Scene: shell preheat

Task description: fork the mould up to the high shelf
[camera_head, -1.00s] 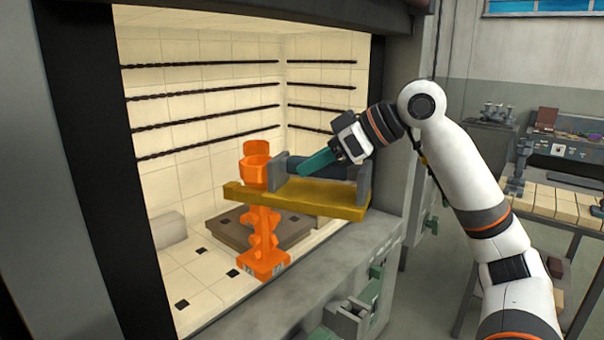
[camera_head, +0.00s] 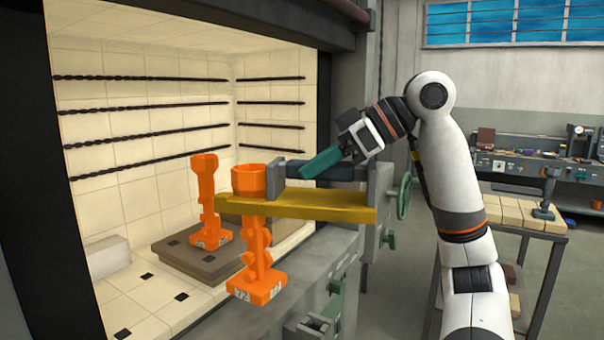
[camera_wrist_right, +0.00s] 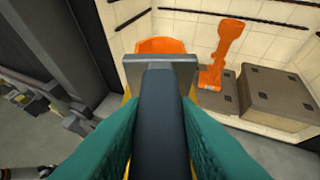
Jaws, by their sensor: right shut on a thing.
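An orange mould (camera_head: 255,262), with a cup on top and a stepped stem, hangs upright with its cup just above the yellow fork's bar (camera_head: 320,208). Its foot appears in front of the kiln's sill; contact cannot be told. My right gripper (camera_head: 320,163) is shut on the fork's dark handle, which runs between its green fingers in the wrist view (camera_wrist_right: 160,125). The cup (camera_wrist_right: 163,45) shows beyond the fork's grey plate. A second orange mould (camera_head: 205,200) stands upright on a brown slab (camera_head: 175,255) inside the kiln. My left gripper is not in view.
A pale block (camera_head: 97,256) lies at the left of the kiln floor. Dark twisted rods (camera_head: 140,107) line the walls. In the wrist view, a taller brown block (camera_wrist_right: 285,100) stands right of the second mould. A bench (camera_head: 515,213) with pale bricks is at right.

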